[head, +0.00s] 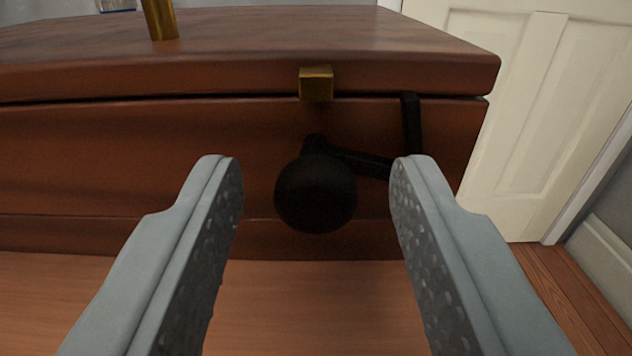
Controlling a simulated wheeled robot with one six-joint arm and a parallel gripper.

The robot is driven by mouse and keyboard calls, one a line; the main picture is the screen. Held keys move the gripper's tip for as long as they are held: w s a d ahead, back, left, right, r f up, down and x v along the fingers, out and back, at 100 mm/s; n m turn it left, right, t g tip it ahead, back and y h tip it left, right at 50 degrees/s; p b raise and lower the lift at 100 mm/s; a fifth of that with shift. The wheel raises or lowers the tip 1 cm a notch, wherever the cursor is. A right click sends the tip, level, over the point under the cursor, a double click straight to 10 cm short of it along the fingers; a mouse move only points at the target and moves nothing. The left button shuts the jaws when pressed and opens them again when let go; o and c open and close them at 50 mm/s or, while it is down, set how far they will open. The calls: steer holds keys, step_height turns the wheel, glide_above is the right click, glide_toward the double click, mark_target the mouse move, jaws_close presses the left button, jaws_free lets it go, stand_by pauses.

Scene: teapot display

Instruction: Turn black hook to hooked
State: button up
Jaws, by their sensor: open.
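The black hook (412,124) is on the front of a brown wooden chest (130,155). Its arm runs to the right from a pivot below the brass catch, and its end bends upward, apart from the catch and to its right. A round black knob (316,194) sits in front of the pivot. The small square brass catch (316,84) is on the lid edge, above the knob. My gripper (314,170) is open, with one finger on each side of the knob. The right fingertip overlaps the hook's arm in view; I cannot tell whether they touch.
A brass post (160,20) stands on the lid at the upper left. A pale door (540,110) and a wooden floor (575,290) are at the right. A light wooden surface (300,300) lies below the chest front.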

jaws_close()
steer(key=shift+n, duration=0.4)
steer(key=n, duration=1.2)
stand_by(0.5)
jaws_free()
